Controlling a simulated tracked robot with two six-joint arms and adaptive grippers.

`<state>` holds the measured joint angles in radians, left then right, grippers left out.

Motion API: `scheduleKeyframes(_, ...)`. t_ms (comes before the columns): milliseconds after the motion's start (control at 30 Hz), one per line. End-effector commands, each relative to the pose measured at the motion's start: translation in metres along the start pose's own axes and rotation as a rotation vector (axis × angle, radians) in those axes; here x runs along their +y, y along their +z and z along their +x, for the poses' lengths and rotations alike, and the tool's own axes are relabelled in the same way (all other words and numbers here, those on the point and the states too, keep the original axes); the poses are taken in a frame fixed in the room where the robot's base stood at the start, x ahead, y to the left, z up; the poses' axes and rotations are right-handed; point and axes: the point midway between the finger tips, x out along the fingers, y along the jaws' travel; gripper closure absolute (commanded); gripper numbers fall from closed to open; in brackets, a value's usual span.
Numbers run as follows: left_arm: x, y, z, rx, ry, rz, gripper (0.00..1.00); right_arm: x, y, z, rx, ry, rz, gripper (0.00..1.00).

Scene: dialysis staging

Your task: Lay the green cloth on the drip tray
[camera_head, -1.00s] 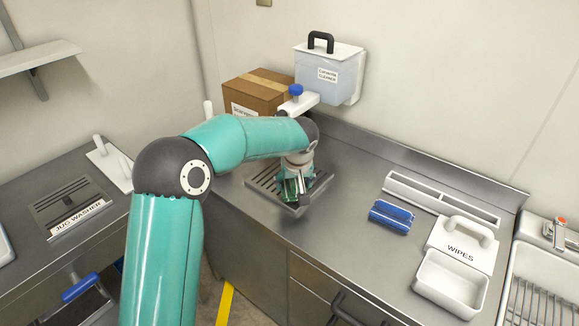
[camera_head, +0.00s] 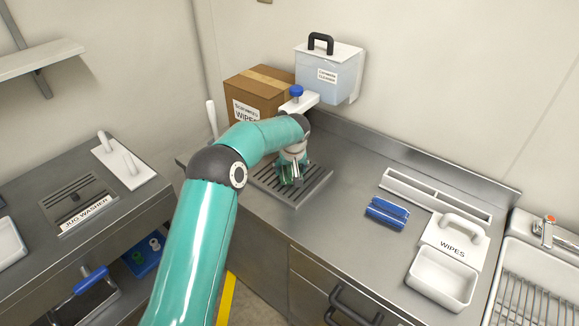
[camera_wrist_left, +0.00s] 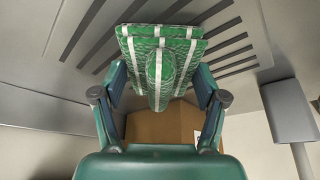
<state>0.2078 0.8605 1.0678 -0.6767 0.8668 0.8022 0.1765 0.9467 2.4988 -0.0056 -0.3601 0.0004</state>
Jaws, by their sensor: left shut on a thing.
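The green cloth (camera_wrist_left: 160,62), folded with white stripes, hangs in my left gripper (camera_wrist_left: 165,92). In the head view the cloth (camera_head: 286,180) is a small green patch, largely hidden by the gripper (camera_head: 290,176). The drip tray (camera_head: 314,190) is a dark slatted tray on the back counter. The gripper and cloth are over its left part. In the left wrist view the tray's slats (camera_wrist_left: 225,35) show behind the cloth. I cannot tell whether the cloth touches the slats. My right gripper is not in view.
A blue cloth (camera_head: 388,213), a long white rack (camera_head: 430,195) and a white wipes holder (camera_head: 445,275) are to the right. The counter between is clear.

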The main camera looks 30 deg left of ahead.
Motion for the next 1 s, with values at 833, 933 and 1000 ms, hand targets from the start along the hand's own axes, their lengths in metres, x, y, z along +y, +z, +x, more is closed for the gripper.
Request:
scheduleKeyframes(833, 0.001, 0.000, -0.003, 0.001, 0.001, 0.001, 0.03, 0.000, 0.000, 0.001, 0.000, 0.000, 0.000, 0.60)
scheduleKeyframes(933, 0.001, -0.001, -0.013, 0.003, 0.002, 0.000, 0.03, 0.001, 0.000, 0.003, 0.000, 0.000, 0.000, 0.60)
scheduleKeyframes(1000, 0.001, 0.000, -0.024, 0.003, 0.002, 0.001, 0.03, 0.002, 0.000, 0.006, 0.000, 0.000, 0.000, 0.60)
